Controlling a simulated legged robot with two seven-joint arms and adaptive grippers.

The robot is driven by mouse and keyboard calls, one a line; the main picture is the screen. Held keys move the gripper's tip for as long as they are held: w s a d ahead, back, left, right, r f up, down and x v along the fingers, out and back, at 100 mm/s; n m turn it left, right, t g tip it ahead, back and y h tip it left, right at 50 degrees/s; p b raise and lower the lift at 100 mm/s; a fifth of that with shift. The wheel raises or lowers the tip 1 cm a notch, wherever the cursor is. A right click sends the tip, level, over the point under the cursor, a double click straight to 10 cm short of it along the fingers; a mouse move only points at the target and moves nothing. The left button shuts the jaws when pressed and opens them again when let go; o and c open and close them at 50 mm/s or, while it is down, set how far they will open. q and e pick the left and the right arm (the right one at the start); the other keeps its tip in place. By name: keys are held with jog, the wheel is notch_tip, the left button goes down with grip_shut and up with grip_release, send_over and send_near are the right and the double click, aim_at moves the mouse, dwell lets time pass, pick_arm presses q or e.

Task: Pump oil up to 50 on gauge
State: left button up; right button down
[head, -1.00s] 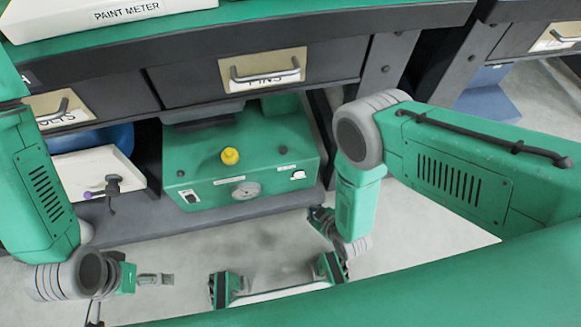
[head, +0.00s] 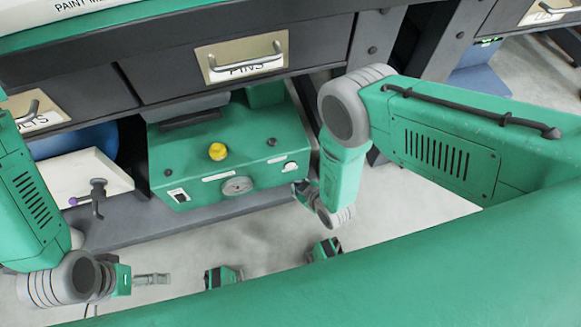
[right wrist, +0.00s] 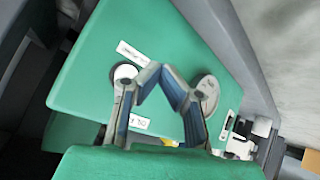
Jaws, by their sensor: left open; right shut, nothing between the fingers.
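The green pump box (head: 200,140) stands on the low shelf under the bench, with a yellow knob (head: 217,151) on top. Its round gauge (head: 237,185) is on the front; it also shows in the right wrist view (right wrist: 207,88), and its reading is too small to tell. My right gripper (head: 299,187) is near the box's front right corner. In the right wrist view its fingertips (right wrist: 161,72) are together and empty, in front of the panel between the gauge and a round white fitting (right wrist: 125,73). My left gripper (head: 152,279) is open and empty, low at the left, away from the box.
Drawers, one labelled PINS (head: 241,58), overhang the box. A white case (head: 85,178) with a dark tap-like part (head: 98,192) is left of the box. The floor (head: 410,205) to the right is clear.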

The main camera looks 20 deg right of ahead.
jog(key=shift+w+a, duration=0.1)
jog(key=shift+w, duration=1.75)
jog(key=shift+w, duration=0.1)
jog(key=shift+w+r, duration=0.1)
jog(key=shift+w, duration=0.2)
jog(key=shift+w, duration=0.4)
dwell(0.7)
jog(key=shift+s+p, duration=0.3)
jog(key=shift+s, duration=0.55)
jog(key=shift+s+p, duration=0.9)
jog(key=shift+s, duration=1.6)
